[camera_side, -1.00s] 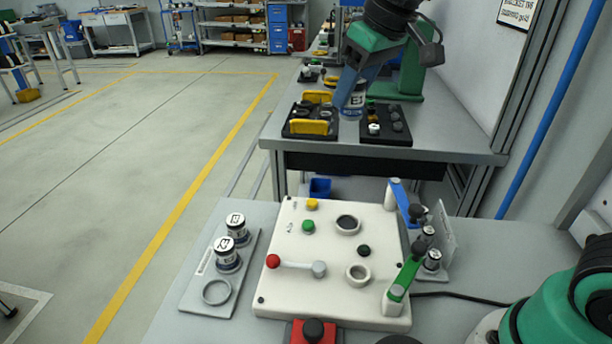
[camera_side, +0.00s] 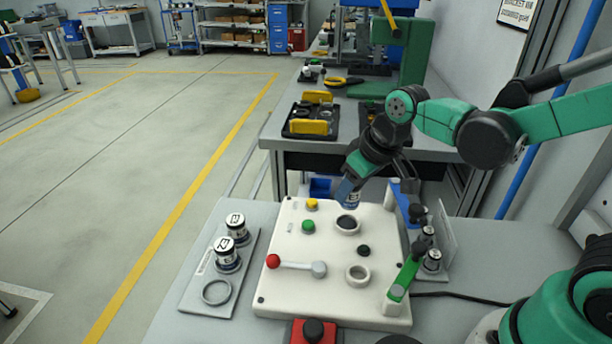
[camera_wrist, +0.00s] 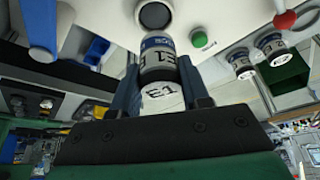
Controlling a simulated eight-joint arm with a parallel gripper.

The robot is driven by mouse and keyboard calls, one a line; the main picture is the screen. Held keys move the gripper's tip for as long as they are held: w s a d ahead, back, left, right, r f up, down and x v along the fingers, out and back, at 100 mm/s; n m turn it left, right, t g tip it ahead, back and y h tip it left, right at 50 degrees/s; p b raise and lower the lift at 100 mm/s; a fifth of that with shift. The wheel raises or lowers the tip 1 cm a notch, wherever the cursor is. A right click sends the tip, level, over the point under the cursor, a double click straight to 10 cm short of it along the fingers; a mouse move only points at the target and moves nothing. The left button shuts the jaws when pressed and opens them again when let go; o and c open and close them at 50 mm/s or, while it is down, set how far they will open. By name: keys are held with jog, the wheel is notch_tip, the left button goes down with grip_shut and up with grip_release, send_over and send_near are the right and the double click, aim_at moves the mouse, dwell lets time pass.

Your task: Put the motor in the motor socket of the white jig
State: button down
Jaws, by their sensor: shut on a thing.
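My gripper (camera_side: 349,190) is over the upper part of the white jig (camera_side: 300,245), tilted. In the wrist view its two fingers (camera_wrist: 160,85) are shut on a motor (camera_wrist: 158,62), a cylinder with a white label, black lettering and a blue band. The far end of the motor points toward a round, dark-centred socket (camera_wrist: 155,15). In the side view this larger socket (camera_side: 348,225) is just below the gripper, and the motor looks a little above it. A smaller ringed socket (camera_side: 358,274) lies nearer the front.
A grey holder (camera_side: 195,291) at left carries two similar cylinders (camera_side: 228,253) and an empty ring (camera_side: 216,291). The jig has a red-knobbed lever (camera_side: 274,261), a green button (camera_side: 308,227), and blue (camera_side: 397,192) and green (camera_side: 400,282) clamps at right. A black tray (camera_side: 300,128) stands behind.

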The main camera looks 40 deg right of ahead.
aim_at(350, 205)
jog(key=shift+f, duration=2.05)
jog(key=shift+f, duration=0.15)
jog(key=shift+c, duration=2.1)
grip_release()
jog(key=s+r+m+t, duration=0.1)
jog(key=s+r+t, duration=0.1)
jog(key=s+r, duration=0.3)
jog(key=shift+s+d+r+t+h, duration=0.3)
jog(key=shift+d+r, duration=0.15)
jog(key=shift+r, duration=1.25)
